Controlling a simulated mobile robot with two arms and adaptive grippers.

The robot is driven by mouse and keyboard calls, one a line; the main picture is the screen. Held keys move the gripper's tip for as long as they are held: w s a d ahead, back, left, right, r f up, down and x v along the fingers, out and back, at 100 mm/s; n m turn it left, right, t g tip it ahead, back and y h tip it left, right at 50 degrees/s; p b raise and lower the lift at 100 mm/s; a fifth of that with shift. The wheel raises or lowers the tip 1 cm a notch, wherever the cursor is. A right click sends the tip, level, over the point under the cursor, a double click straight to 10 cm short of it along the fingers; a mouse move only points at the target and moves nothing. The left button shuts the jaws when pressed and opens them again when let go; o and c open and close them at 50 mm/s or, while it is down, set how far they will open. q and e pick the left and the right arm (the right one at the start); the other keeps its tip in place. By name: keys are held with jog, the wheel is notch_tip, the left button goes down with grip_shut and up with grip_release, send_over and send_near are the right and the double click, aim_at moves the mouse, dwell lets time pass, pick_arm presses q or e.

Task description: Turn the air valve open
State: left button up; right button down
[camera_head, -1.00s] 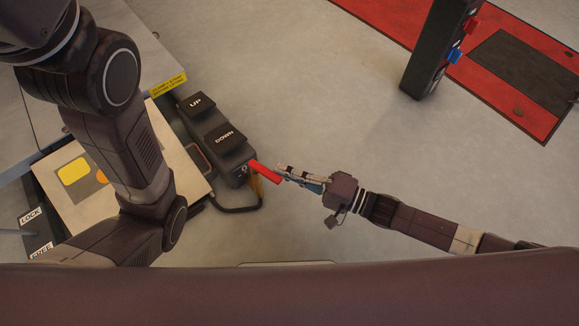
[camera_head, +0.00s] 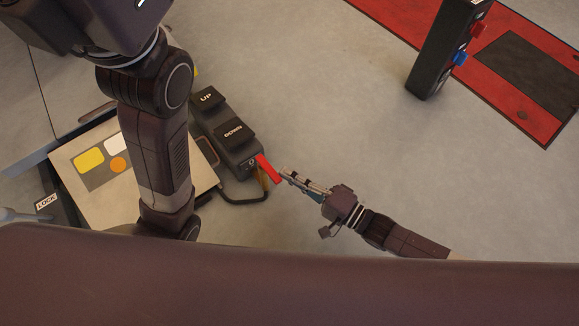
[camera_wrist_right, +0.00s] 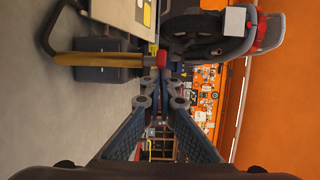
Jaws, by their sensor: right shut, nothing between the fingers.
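The air valve's red lever (camera_head: 268,168) sticks out from the end of a dark pedal unit (camera_head: 239,157) marked UP and DOWN, angled down to the right. My right gripper (camera_head: 284,172) is shut and empty, its fingertips right beside the lever's right side near the free end. I cannot tell whether they touch. In the right wrist view the shut fingertips (camera_wrist_right: 161,80) point at a small red part (camera_wrist_right: 162,57), which looks like the lever, beside a yellow hose (camera_wrist_right: 97,60). My left arm crosses the left of the head view; its gripper is out of frame.
A pale panel (camera_head: 75,157) with yellow, white and orange patches lies left, partly behind my left arm. A black post (camera_head: 440,50) with red and blue knobs stands on the right by a red mat (camera_head: 400,18). The floor between is clear.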

jog(key=v, duration=1.1)
jog(key=shift+d, duration=0.15)
